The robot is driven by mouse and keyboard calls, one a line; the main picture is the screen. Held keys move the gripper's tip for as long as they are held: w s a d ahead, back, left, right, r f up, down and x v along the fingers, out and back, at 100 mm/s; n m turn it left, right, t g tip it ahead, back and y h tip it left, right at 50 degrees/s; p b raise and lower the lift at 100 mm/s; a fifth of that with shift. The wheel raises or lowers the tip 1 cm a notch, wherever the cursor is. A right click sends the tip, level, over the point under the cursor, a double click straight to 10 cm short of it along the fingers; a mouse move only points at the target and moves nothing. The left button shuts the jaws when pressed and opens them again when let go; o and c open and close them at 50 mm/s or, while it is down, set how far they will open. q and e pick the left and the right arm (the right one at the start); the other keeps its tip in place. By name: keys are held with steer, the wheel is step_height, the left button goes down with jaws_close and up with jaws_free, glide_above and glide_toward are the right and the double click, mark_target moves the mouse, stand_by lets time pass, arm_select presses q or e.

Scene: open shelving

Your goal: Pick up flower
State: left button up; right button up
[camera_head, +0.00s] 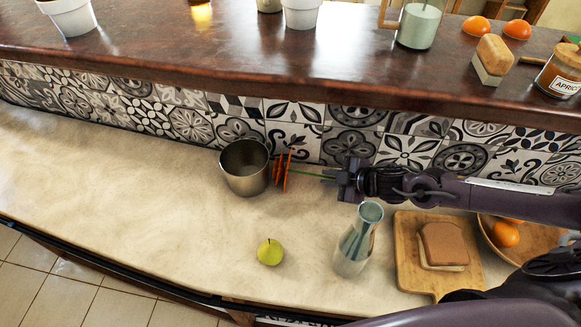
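The flower (282,171) has an orange-red head and a thin green stem. It lies roughly sideways, its head pointing left, beside the metal pot (246,167). My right gripper (331,177) reaches in from the right and is shut on the far end of the stem. The flower appears held above the counter, though the exact height is hard to tell. The head is just right of the pot's rim; I cannot tell whether they touch. My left gripper is not in view.
A glass vase (356,243) stands below my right gripper. A pear (270,252) lies on the pale counter (130,190). A cutting board (413,281) with bread and a fruit bowl (540,239) are at right. The raised wooden ledge (220,45) runs behind. The counter's left is clear.

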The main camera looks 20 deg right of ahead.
steer(key=shift+w+a+f, duration=0.2)
steer(key=shift+w+f, duration=0.05)
jaws_close()
steer(key=shift+r, duration=0.1)
